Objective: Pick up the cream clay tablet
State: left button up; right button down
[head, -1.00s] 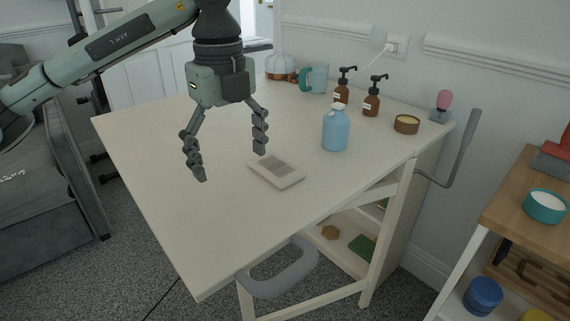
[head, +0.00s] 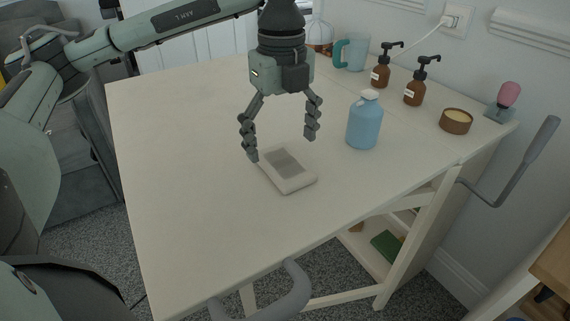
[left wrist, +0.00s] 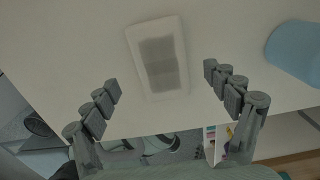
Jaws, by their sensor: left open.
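The cream clay tablet (head: 296,183) lies flat on the white table, a pale slab with a grey patterned panel on top. It also shows in the left wrist view (left wrist: 144,42), beyond the fingertips and roughly between them. My left gripper (head: 281,148) points down above the table with its fingers spread and nothing between them. It is just behind and above the tablet in the head view. In the left wrist view the open fingers (left wrist: 162,78) stand either side of the tablet's near end. My right gripper is in neither view.
A blue bottle (head: 364,122) stands right of the tablet, close to the gripper's right finger. Behind it are two brown pump bottles (head: 414,92), a teal-handled mug (head: 355,54) and a brown tin (head: 456,127). The table (head: 190,200) is clear at left and front.

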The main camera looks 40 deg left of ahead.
aim_at(284, 163)
pick_arm(q)
notch_tip(284, 163, down, 3)
jog(key=shift+d+f, duration=0.1)
jog(key=shift+f, duration=0.1)
jog(key=shift+w, duration=0.1)
jog(key=c, duration=1.4)
jog(key=shift+r, duration=0.1)
